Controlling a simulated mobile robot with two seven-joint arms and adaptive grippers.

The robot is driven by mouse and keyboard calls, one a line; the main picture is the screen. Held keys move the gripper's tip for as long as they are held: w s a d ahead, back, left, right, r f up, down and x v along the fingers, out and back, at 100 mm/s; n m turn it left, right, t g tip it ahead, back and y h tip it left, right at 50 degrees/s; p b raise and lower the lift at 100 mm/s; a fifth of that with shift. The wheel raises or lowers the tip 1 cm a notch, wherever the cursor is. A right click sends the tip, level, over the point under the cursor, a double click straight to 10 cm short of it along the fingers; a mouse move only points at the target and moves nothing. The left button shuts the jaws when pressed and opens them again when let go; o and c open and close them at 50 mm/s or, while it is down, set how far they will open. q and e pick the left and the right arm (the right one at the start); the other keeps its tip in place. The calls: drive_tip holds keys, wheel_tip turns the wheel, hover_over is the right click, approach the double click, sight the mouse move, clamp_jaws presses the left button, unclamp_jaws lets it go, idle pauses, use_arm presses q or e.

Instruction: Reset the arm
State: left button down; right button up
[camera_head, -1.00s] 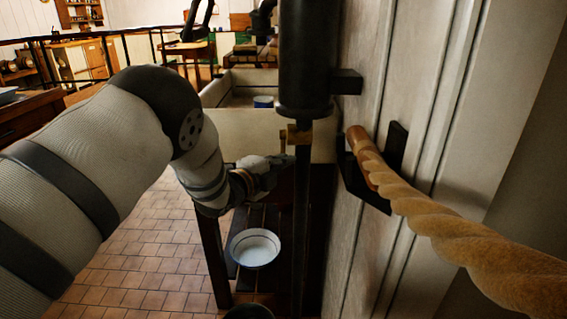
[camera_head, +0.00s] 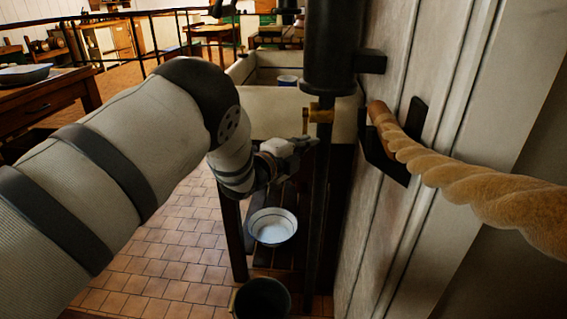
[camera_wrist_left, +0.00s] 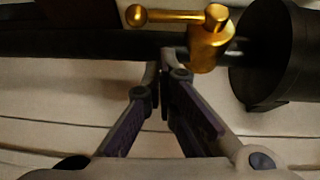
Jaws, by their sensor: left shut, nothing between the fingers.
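My left arm comes in from the left in the head view. Its gripper (camera_head: 303,145) is just below and left of the brass tap (camera_head: 321,113) on a dark upright pipe. In the left wrist view the fingers (camera_wrist_left: 165,72) are together at the tips with nothing between them. The brass tap with its ball-ended lever (camera_wrist_left: 180,17) lies just beyond the tips. I cannot tell whether they touch the pipe. My right gripper is not in view.
A thick black cylinder (camera_head: 332,45) stands above the tap. A white bowl (camera_head: 273,227) sits on a dark slatted bench below the gripper. A dark bucket (camera_head: 262,299) is nearer. A thick rope (camera_head: 460,185) hangs by the right wall. Tiled floor is open at left.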

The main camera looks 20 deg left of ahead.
use_arm(q)
drive_tip(key=p+v, duration=0.2)
drive_tip(key=v, duration=0.8)
drive_tip(key=s+a+f+n+g+y, duration=0.1)
drive_tip(key=s+f+n+g+y, duration=0.35)
drive_tip(key=s+f, duration=0.8)
drive_tip(key=s+a+f+n+g+y, duration=0.1)
drive_tip(key=s+a+f+n+g, duration=0.1)
drive_tip(key=s+f+n+g, duration=0.65)
drive_tip(key=s+d+f+n+g, duration=0.1)
drive_tip(key=s+f+n+g, duration=0.1)
drive_tip(key=s, duration=0.8)
drive_tip(key=s+d+f+n+g, duration=0.1)
drive_tip(key=s+n, duration=0.3)
drive_tip(key=s, duration=0.7)
drive_tip(key=s+d+f+n+g, duration=0.1)
drive_tip(key=s+f+n+g, duration=0.1)
drive_tip(key=s, duration=0.8)
drive_tip(key=shift+s+f+n+g, duration=0.4)
drive_tip(key=shift+f+g, duration=0.1)
drive_tip(key=shift+g, duration=0.1)
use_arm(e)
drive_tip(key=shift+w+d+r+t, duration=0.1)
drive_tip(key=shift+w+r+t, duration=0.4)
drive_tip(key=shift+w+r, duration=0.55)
